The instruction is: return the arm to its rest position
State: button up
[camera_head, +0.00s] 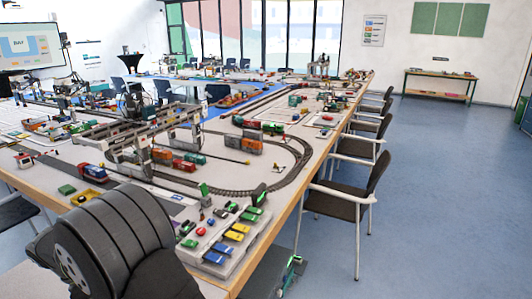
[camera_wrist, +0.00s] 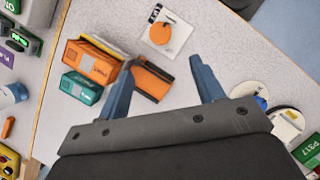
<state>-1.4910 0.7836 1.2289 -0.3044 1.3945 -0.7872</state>
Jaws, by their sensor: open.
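In the wrist view my gripper (camera_wrist: 162,64) is open, with its two blue fingers spread wide apart and nothing clasped between them. An orange block (camera_wrist: 152,80) with a dark side lies on the pale table top beyond the jaws, showing between the fingers. It is partly hidden by the left finger. In the head view a dark, ribbed part of my own arm fills the lower left; I cannot make out the fingers there.
Orange (camera_wrist: 92,62) and teal (camera_wrist: 82,88) containers stand left of the fingers, a white card (camera_wrist: 158,30) beyond, and a green block (camera_wrist: 308,150) at right. The head view shows model gantry cranes (camera_head: 140,140), looped track (camera_head: 290,180) and chairs (camera_head: 345,200); floor is clear at right.

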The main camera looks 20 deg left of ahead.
jog(key=x, duration=1.4)
jog(key=shift+d, duration=0.15)
jog(key=shift+w+f+m, duration=0.15)
jog(key=shift+m, duration=0.25)
jog(key=shift+m+g+h, duration=0.4)
jog(key=shift+m+h, duration=0.1)
jog(key=shift+m, duration=0.7)
jog(key=m+g, duration=0.1)
jog(key=m, duration=0.1)
jog(key=m+g, duration=0.1)
jog(key=m, duration=0.2)
jog(key=shift+w, duration=0.2)
jog(key=m+g, duration=0.1)
jog(key=m, duration=0.3)
jog(key=shift+w+m+g, duration=0.1)
jog(key=shift+m+g, duration=0.3)
jog(key=m, duration=0.2)
jog(key=m+g, duration=0.1)
jog(key=m, duration=0.1)
jog(key=shift+m+g+y, duration=0.3)
jog(key=shift+y, duration=0.1)
